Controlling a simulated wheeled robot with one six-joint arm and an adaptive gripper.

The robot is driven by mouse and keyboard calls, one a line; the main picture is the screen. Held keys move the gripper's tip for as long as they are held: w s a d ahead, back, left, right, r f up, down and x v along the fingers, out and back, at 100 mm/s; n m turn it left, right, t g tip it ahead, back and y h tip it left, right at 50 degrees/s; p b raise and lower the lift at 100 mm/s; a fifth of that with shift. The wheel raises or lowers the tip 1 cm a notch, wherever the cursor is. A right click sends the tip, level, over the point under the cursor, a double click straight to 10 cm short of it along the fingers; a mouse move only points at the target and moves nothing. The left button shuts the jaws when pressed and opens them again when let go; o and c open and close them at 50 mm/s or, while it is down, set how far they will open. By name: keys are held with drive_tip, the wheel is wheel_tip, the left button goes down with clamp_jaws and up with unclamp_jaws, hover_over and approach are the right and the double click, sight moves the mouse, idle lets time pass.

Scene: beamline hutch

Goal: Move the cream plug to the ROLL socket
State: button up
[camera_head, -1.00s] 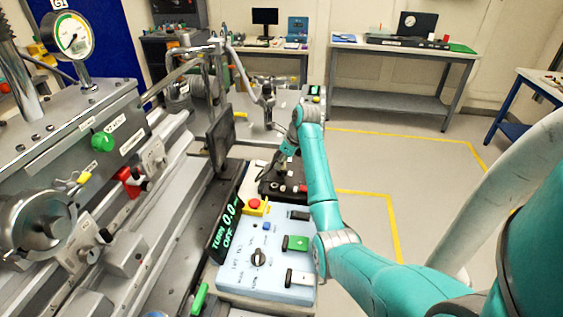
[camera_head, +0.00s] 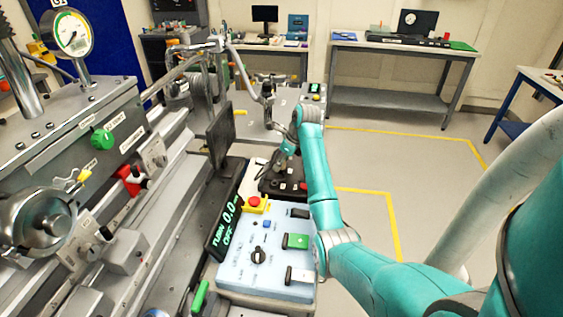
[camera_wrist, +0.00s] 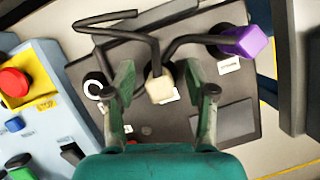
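The cream plug (camera_wrist: 158,88) is in the middle of the wrist view, at the end of a dark cable, over the black panel (camera_wrist: 230,140). My gripper (camera_wrist: 163,115) is open, with one finger on each side of the plug and visible gaps between. Whether the plug is seated in a socket cannot be told. A white-ringed round socket (camera_wrist: 93,89) is left of the left finger. The panel labels are too small to read, so I cannot tell which socket is ROLL. In the head view my gripper (camera_head: 276,165) is above the black panel (camera_head: 268,188), and the plug is not discernible.
A purple plug (camera_wrist: 245,41) on another dark cable is at upper right. A blue-white control box (camera_head: 255,275) with a red emergency button (camera_head: 254,202) stands beside the panel. A dark monitor (camera_head: 220,140) is left of my gripper. Open floor (camera_head: 365,165) lies to the right.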

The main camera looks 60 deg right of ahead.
drive_tip(key=v, duration=0.7)
drive_tip(key=shift+r, duration=0.25)
drive_tip(key=shift+s, duration=0.15)
